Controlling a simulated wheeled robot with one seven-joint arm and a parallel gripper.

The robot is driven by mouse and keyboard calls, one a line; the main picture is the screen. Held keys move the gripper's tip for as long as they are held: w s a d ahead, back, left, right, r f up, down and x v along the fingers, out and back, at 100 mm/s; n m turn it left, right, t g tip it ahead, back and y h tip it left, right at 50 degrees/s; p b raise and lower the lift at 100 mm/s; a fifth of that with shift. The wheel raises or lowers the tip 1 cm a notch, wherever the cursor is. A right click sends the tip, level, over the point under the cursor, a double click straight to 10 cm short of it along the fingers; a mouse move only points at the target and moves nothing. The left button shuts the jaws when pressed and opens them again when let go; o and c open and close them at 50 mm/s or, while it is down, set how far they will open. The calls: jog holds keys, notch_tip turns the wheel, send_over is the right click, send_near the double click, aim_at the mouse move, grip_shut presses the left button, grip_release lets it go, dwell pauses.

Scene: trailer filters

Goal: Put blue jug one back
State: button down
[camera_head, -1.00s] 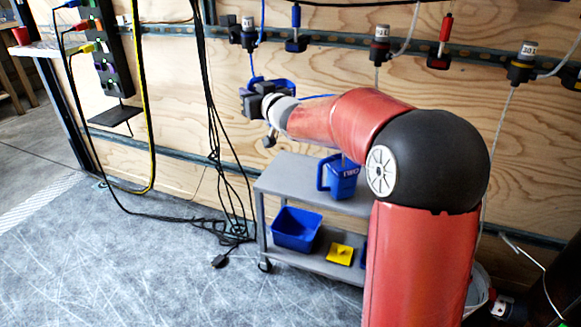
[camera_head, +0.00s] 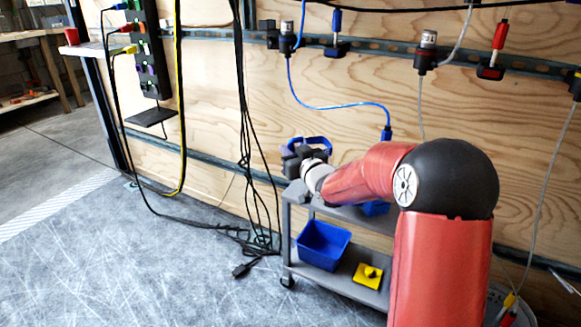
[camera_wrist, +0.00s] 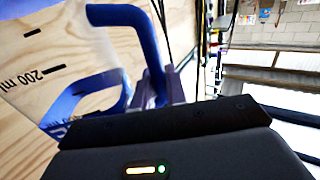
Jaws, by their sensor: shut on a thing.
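My gripper (camera_head: 298,160) is shut on a blue jug (camera_head: 318,142) and holds it just above the far left of the grey cart. In the wrist view the jug's blue handle (camera_wrist: 150,45) rises past the jaws, and a 200 ml mark shows beside it. The jaw tips and most of the jug body are hidden in the head view. A second blue jug (camera_head: 374,209) stands on the cart's top shelf (camera_head: 352,216), mostly hidden behind my arm.
The cart's lower shelf (camera_head: 335,277) holds a blue bin (camera_head: 322,246) and a yellow piece (camera_head: 369,275). A blue hose (camera_head: 340,105) hangs along the plywood wall to the right of my gripper. Black cables (camera_head: 250,160) hang left of the cart.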

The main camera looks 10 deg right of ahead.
jog(key=shift+f+b, duration=0.35)
jog(key=shift+f, duration=1.7)
jog(key=shift+f, duration=0.2)
jog(key=c, duration=1.4)
grip_release()
jog(key=shift+c, duration=0.2)
jog(key=shift+r, duration=0.1)
